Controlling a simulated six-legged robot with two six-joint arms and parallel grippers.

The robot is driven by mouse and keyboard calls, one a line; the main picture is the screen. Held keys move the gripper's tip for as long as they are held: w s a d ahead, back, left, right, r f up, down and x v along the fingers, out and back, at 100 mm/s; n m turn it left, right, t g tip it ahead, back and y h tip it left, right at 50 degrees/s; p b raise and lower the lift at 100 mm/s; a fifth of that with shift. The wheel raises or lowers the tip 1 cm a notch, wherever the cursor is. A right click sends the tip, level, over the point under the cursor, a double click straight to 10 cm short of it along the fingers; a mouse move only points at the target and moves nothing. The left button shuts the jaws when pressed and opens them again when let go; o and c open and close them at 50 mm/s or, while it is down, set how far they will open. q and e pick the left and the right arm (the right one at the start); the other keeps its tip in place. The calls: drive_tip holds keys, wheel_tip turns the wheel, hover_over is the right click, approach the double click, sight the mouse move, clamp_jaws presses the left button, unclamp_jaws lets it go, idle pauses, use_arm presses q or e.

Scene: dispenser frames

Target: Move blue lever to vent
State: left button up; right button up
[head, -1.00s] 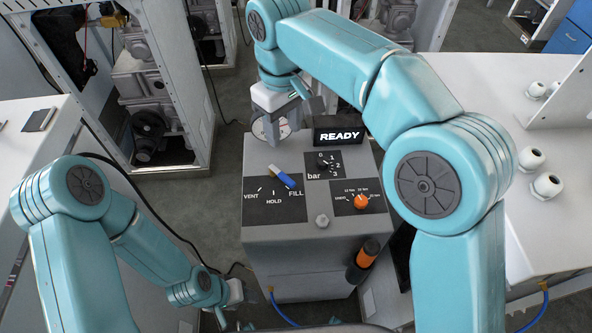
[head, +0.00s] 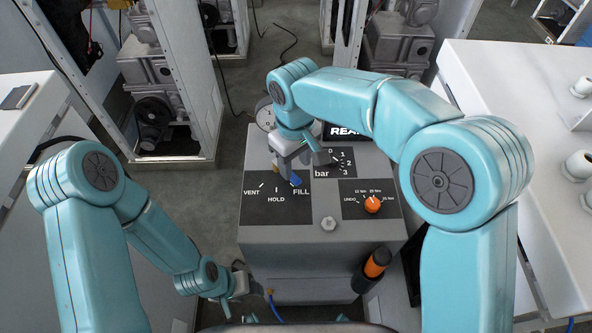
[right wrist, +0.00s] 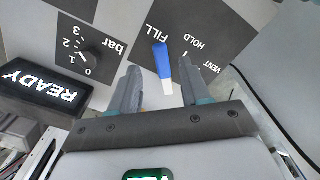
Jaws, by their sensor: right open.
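The blue lever (head: 296,181) sits on the black VENT/HOLD/FILL plate (head: 264,207) on top of the grey dispenser, its blue end towards FILL. In the right wrist view the blue lever (right wrist: 162,60) lies between the two fingers, apart from both in the picture. My right gripper (head: 304,168) is open and close above the lever, partly hiding it; its open fingers also show in the right wrist view (right wrist: 158,78). The VENT mark (head: 252,193) is at the plate's left. My left gripper (head: 238,286) hangs low beside the dispenser's lower left; its jaws are unclear.
A READY display (head: 347,131) stands at the dispenser's back, beside a round gauge (head: 265,113). A bar knob (head: 334,161), an orange knob (head: 372,204) and a bolt head (head: 328,224) are on the top. An orange-black tool (head: 372,269) hangs on the front.

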sight(295, 178)
wheel_tip(295, 178, down, 4)
drive_tip(key=shift+s+a+r, duration=0.15)
drive_tip(key=shift+r, duration=0.1)
drive_tip(key=shift+f, duration=0.3)
clamp_jaws()
